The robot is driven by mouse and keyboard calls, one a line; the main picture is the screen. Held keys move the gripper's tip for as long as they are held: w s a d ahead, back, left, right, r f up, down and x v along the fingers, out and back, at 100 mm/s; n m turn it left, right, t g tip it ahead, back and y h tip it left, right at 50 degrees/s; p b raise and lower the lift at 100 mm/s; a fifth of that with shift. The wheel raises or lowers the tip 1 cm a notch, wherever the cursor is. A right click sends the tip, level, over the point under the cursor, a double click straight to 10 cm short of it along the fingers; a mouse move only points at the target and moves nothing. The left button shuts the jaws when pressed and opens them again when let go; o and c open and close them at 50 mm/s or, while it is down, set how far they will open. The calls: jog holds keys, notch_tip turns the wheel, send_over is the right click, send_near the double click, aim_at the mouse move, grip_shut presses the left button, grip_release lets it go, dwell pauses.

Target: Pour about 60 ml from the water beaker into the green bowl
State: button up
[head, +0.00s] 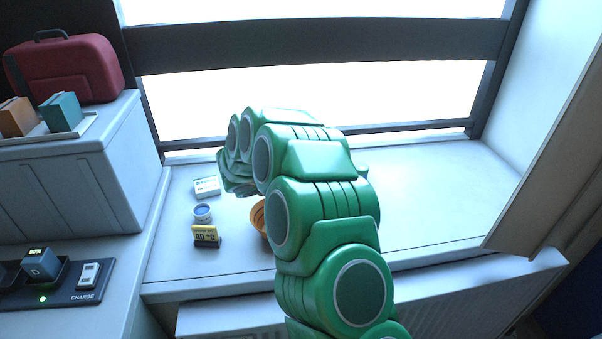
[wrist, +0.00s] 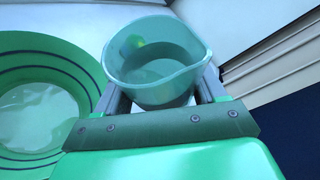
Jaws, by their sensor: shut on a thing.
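In the wrist view, the water beaker (wrist: 155,94) is a pale teal cup with a pouring lip towards the right. Water shows inside it. My gripper (wrist: 160,86) is shut on the beaker, one finger on each side. The green bowl (wrist: 72,62) is at the left of the wrist view, wide, with dark rings inside. A pale shiny patch lies at its bottom; I cannot tell whether it is liquid or reflection. The bowl is beside the beaker. In the head view, my green arm hides the gripper, the beaker and most or all of the green bowl.
On the sill (head: 430,200), an orange ribbed container (head: 258,217) is partly behind my arm. Left of it are a yellow temperature display (head: 205,235), a small cup (head: 202,213) and a white box (head: 206,187). A charging dock (head: 70,297) is at lower left. The sill's right side is clear.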

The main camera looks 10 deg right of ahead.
jog(key=shift+r+m+y, duration=0.25)
jog(key=shift+m+y, duration=0.05)
jog(key=shift+m, duration=0.1)
jog(key=shift+f+m, duration=0.2)
jog(key=shift+m, duration=0.2)
dwell(1.2)
jog(key=shift+f, duration=0.15)
jog(key=shift+s+d+f+m+t+y, duration=0.5)
jog(key=shift+m+y, duration=0.2)
jog(key=shift+m, duration=0.2)
jog(key=shift+s+d+m+y, duration=0.25)
jog(key=shift+s+m+y, duration=0.05)
jog(key=shift+m, duration=0.2)
jog(key=shift+s+d+f+m+t+y, duration=0.2)
jog(key=shift+f+m, duration=0.15)
jog(key=shift+f, duration=0.1)
jog(key=shift+s+d+f+m+t+y, duration=0.15)
jog(key=shift+s+f+m+t+y, duration=0.05)
jog(key=shift+f+m, duration=0.2)
jog(key=shift+s+d+f+m+t+y, duration=0.3)
jog(key=shift+s+m+t, duration=0.1)
jog(key=shift+m, duration=0.25)
